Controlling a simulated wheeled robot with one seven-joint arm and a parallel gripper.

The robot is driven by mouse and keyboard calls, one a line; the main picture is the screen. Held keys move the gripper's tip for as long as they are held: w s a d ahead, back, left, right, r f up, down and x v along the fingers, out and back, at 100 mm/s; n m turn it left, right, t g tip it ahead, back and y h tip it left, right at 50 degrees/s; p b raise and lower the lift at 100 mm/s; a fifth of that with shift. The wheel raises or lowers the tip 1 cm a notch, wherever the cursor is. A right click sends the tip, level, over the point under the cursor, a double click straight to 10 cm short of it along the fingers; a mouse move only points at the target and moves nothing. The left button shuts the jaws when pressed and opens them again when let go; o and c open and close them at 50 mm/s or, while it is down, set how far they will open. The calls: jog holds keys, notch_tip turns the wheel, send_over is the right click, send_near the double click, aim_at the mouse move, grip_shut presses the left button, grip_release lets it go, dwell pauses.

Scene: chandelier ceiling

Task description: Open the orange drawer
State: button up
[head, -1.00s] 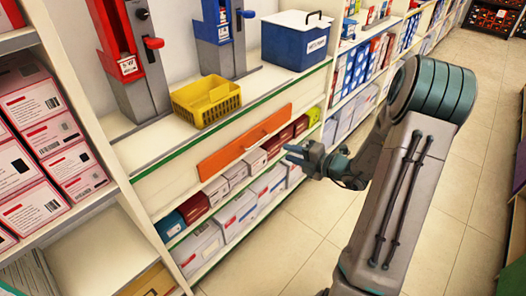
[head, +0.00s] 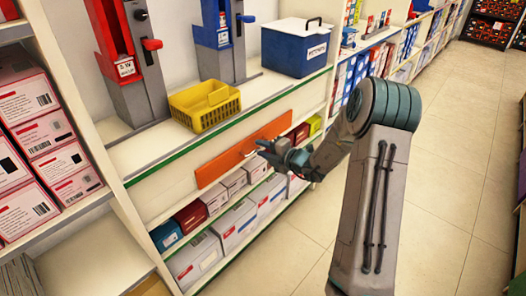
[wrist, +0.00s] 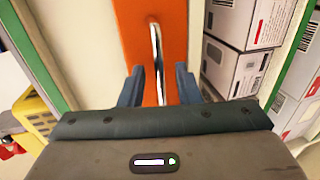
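The orange drawer front (head: 222,166) is a long panel under the counter, flush with the shelf unit. It also fills the upper middle of the wrist view (wrist: 128,30). Its pale metal bar handle (wrist: 157,52) stands out from the panel. My gripper (head: 262,150) is at the drawer front by the handle. In the wrist view my gripper (wrist: 160,84) is open, with one dark finger on each side of the handle. The fingers look apart from the handle. In the head view my gripper hides part of the drawer's right end.
A yellow basket (head: 205,104) and a blue box (head: 297,48) stand on the counter above the drawer. Boxes (head: 238,224) fill the shelves below. Stacked boxes (head: 40,140) stand at the left. The tiled floor (head: 440,200) at the right is clear.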

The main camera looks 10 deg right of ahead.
jog(key=shift+w+a, duration=0.1)
grip_shut()
